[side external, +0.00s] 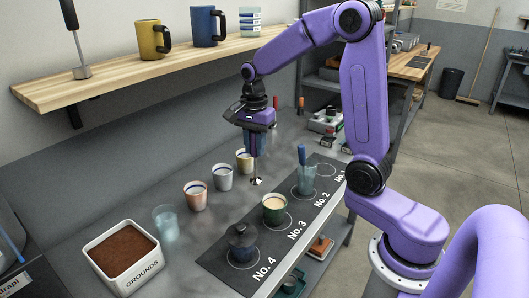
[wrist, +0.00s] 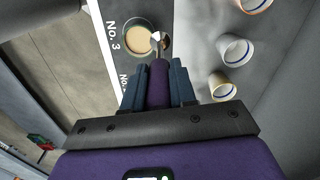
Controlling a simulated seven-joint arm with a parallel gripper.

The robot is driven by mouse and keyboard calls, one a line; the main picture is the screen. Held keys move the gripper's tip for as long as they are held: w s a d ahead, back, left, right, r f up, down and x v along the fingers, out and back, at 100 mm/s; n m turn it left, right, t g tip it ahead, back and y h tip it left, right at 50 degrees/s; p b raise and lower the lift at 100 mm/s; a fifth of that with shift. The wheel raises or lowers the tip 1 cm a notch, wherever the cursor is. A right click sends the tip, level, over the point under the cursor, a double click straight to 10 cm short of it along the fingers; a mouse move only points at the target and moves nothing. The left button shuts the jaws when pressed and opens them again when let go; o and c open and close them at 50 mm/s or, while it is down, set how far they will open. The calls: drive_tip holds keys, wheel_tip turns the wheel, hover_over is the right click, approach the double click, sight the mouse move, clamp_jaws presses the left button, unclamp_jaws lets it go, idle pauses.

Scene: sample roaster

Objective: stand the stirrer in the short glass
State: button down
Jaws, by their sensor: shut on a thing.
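My gripper (side external: 257,152) is shut on a slim tool with a purple handle, which I take to be the stirrer (wrist: 159,85). The stirrer points down, its small metal end (side external: 256,181) in the air above the counter. In the wrist view the metal end overlaps the edge of the cup on No. 3. A clear bluish glass (side external: 166,226) stands empty by the grounds bin. Another clear glass (side external: 306,183) stands near No. 2 with a blue-handled tool (side external: 302,154) in it. I cannot tell which glass is the short one.
A dark green cup of pale drink (side external: 274,209) stands on No. 3 and a dark lidded vessel (side external: 242,242) on No. 4. Several small cups (side external: 223,177) line the counter behind. A white grounds bin (side external: 152,268) is front left. A wooden shelf (side external: 150,66) with mugs hangs above.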

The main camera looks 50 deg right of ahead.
drive_tip(key=w+a+n, duration=0.2)
drive_tip(key=w+a, duration=0.7)
drive_tip(key=w, duration=0.2)
drive_tip(key=n, duration=0.3)
hover_over(167, 224)
drive_tip(key=w+d, duration=0.2)
drive_tip(key=w, duration=0.1)
drive_tip(key=shift+a+f, duration=0.1)
drive_tip(key=shift+a, duration=0.15)
wheel_tip(167, 224, down, 13)
idle(0.4)
drive_tip(key=shift+f, duration=0.1)
drive_tip(key=c, duration=0.8)
unclamp_jaws()
